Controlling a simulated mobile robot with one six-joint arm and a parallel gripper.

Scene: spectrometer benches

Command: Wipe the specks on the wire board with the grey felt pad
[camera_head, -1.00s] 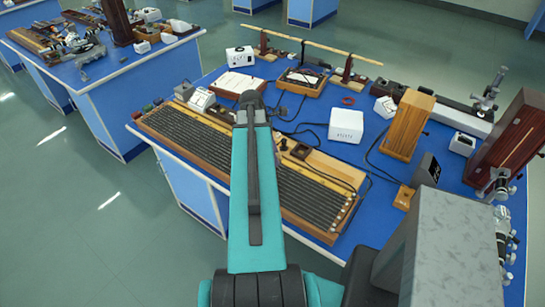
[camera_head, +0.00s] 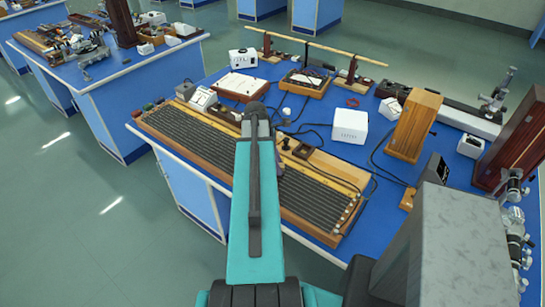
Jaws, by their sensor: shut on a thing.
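The wire board (camera_head: 196,133) is a long wooden board with many dark parallel wires. It lies along the near edge of the blue bench, running from upper left to lower right. My teal and grey arm stands in front of it and covers its middle. My gripper is hidden behind the arm, so its jaws and anything in them do not show. I cannot make out the grey felt pad. No specks can be told on the bare parts of the board at this size.
A white box (camera_head: 348,126), a wooden block (camera_head: 413,125) and a small dark meter (camera_head: 435,168) stand behind the board. Open floor lies left of the bench (camera_head: 183,188).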

